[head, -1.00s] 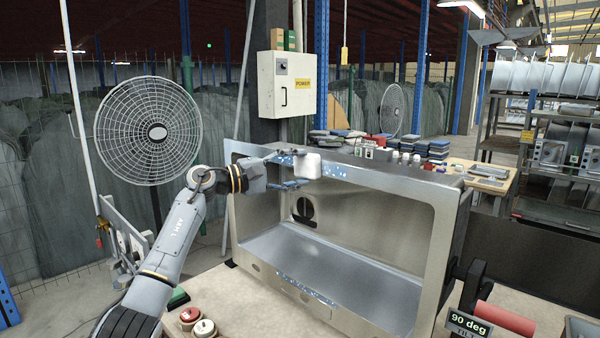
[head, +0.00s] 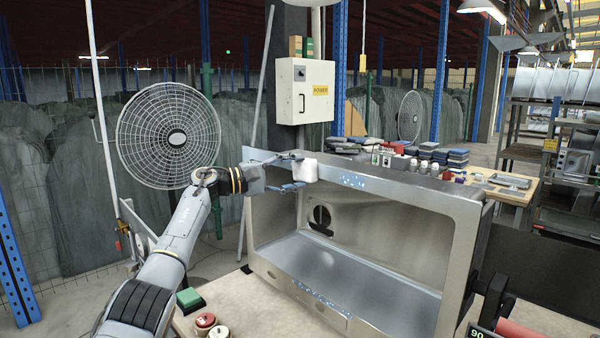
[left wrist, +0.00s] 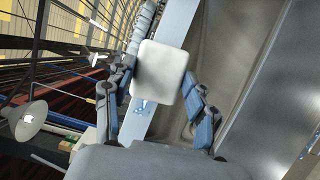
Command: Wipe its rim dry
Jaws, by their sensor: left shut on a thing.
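The steel sink (head: 462,215) stands tipped on its side, its open basin facing me. Its flat rim shows bluish wet droplets (head: 352,181) on the top edge, right of the pad, and more droplets (head: 318,300) on the bottom edge. My left gripper (head: 300,172) is shut on a white pad (head: 305,169), which is at the left part of the top rim. In the left wrist view the pad (left wrist: 161,72) sits between the blue-tipped fingers over the rim strip, with droplets (left wrist: 142,106) beside it. Contact with the rim cannot be judged. My right gripper is not in view.
A power box (head: 303,92) and a fan (head: 168,136) stand behind. A tilt display (head: 483,332) sits at lower right.

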